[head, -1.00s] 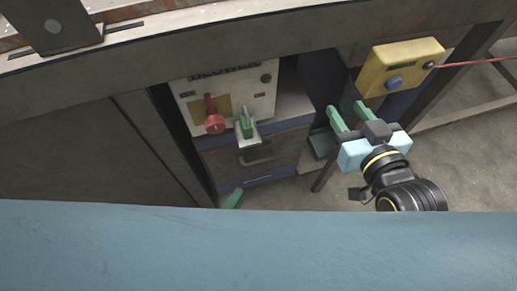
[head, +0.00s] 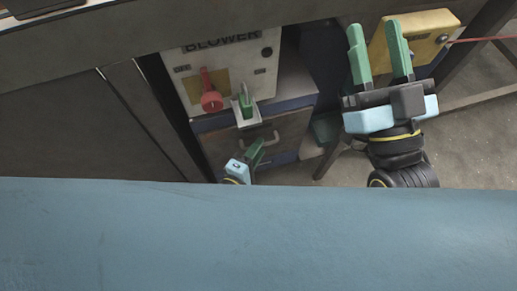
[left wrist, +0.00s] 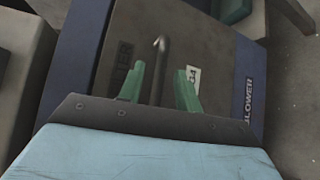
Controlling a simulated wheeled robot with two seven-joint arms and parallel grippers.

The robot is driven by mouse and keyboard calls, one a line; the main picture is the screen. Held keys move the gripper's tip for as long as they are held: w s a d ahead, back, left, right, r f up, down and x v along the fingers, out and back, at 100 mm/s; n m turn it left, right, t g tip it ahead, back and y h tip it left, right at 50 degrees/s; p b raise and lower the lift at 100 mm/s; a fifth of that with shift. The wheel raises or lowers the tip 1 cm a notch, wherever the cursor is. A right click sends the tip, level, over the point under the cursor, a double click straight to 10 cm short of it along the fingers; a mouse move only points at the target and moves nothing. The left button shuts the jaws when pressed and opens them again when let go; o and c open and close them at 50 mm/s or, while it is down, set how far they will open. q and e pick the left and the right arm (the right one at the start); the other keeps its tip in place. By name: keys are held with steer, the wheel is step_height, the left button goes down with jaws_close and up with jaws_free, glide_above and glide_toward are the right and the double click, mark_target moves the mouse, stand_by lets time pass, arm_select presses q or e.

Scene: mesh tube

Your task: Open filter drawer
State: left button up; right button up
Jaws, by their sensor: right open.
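The filter drawer (head: 225,150) is the brown front under the blower panel, with a grey bar handle (head: 262,138). My right gripper (head: 377,55) is open and empty, beside the yellow box.
The yellow box (head: 432,32) with a red cable is at the right. A dark frame leg stands near the right gripper. Open floor lies at the right.

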arm_select(q)
steer(key=shift+w+d+f, duration=0.1)
steer(key=shift+w+d, duration=0.1)
steer(key=shift+w, duration=0.2)
arm_select(e)
steer(key=shift+s+r, duration=0.1)
steer(key=shift+r, duration=0.1)
arm_select(q)
jaws_close()
steer(key=shift+s, duration=0.1)
